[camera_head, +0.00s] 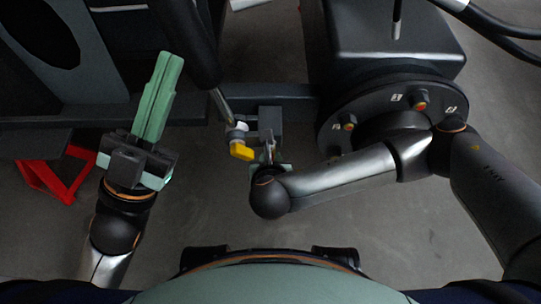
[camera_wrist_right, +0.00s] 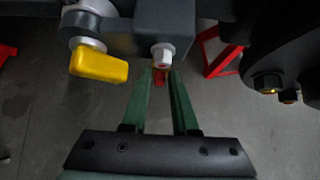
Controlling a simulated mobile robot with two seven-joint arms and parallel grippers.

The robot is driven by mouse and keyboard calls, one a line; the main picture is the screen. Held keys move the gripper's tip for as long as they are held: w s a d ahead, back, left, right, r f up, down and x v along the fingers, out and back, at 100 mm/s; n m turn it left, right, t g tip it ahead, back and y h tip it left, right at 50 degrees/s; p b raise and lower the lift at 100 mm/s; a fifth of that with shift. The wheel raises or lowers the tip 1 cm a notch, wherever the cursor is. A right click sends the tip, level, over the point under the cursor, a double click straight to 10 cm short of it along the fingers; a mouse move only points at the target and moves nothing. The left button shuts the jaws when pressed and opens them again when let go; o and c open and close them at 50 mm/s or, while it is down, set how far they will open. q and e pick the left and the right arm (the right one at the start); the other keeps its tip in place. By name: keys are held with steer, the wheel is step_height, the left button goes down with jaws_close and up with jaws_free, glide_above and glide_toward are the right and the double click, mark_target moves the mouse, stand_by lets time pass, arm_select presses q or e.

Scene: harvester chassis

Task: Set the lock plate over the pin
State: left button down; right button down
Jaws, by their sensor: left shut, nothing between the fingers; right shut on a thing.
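A yellow piece (camera_head: 242,151) sticks out beside a pale round pin end (camera_head: 238,131) at the foot of a cylinder rod. In the right wrist view the yellow piece (camera_wrist_right: 99,65) is left of my fingers, apart from them. My right gripper (camera_wrist_right: 160,77) is shut on a small red piece (camera_wrist_right: 159,80), just below a white hex head (camera_wrist_right: 163,55) on a dark block. I cannot tell whether the red piece is the lock plate; it is mostly hidden by the fingers. My left gripper (camera_head: 166,68) is shut and empty, over the machine's left part.
A dark chassis beam (camera_head: 285,90) runs behind the pin. A round dark hub (camera_head: 390,105) with orange-centred fittings stands to the right, close to my right arm. A red stand (camera_head: 62,183) is on the floor at left. The grey floor in front is clear.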

steer(key=shift+a+m+y+p, duration=0.15)
steer(key=shift+m+y+p, duration=0.3)
steer(key=shift+y+p, duration=0.5)
steer(key=shift+a+m+y+p, duration=0.15)
steer(key=shift+m+y+p, duration=0.3)
steer(key=shift+y+p, duration=0.5)
steer(key=c, duration=0.8)
jaws_free()
steer(key=shift+c, duration=0.2)
steer(key=shift+a, duration=0.1)
